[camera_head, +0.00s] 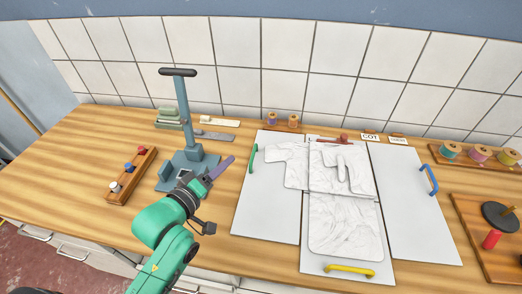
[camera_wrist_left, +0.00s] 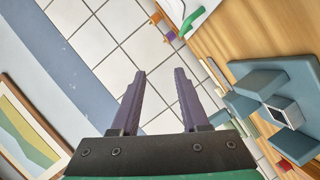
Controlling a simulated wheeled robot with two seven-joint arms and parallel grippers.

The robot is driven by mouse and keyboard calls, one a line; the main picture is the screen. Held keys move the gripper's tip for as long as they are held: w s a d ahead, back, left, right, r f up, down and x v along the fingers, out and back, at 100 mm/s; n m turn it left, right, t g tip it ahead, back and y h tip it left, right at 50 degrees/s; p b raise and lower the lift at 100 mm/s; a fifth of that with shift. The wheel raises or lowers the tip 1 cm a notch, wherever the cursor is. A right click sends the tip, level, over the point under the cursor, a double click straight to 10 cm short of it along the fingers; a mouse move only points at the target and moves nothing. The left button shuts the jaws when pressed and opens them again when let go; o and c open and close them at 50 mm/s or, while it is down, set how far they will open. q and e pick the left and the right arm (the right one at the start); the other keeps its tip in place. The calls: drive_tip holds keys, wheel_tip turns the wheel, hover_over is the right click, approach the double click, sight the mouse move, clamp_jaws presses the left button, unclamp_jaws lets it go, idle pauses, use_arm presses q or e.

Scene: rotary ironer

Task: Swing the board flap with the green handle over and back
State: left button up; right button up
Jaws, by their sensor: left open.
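The folding board lies flat on the wooden counter. Its left flap (camera_head: 262,207) carries a green handle (camera_head: 253,158) near its outer edge. A white shirt (camera_head: 345,225) lies mainly on the middle panel, with one sleeve over the left flap. The right flap (camera_head: 415,215) has a blue handle (camera_head: 430,180), and the bottom flap has a yellow handle (camera_head: 349,270). My left gripper (camera_head: 222,167) is open and empty, left of the green handle and apart from it. In the left wrist view the gripper (camera_wrist_left: 160,90) shows two parted purple fingers, and the green handle (camera_wrist_left: 190,22) is at the top. My right gripper is not in view.
A blue-grey press stand (camera_head: 183,110) with a tall post stands behind my left gripper. A peg rack (camera_head: 130,175) is at the left. Thread spools (camera_head: 480,155) and a dark disc on a stand (camera_head: 500,215) are at the right. A tiled wall closes the back.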

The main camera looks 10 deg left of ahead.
use_arm(q)
drive_tip(key=f+b, duration=0.1)
drive_tip(key=f, duration=0.1)
drive_tip(key=f+b, duration=0.4)
drive_tip(key=shift+s+a+f, duration=0.1)
drive_tip(key=shift+s, duration=0.2)
drive_tip(key=shift+w+f+b, duration=0.1)
drive_tip(key=shift+f+b, duration=0.15)
drive_tip(key=shift+b, duration=0.2)
drive_tip(key=shift+w, duration=0.3)
drive_tip(key=p+x, duration=0.2)
drive_tip(key=x, duration=1.1)
drive_tip(key=shift+r, duration=0.15)
drive_tip(key=shift+w+d, duration=0.35)
drive_tip(key=shift+w, duration=0.15)
clamp_jaws()
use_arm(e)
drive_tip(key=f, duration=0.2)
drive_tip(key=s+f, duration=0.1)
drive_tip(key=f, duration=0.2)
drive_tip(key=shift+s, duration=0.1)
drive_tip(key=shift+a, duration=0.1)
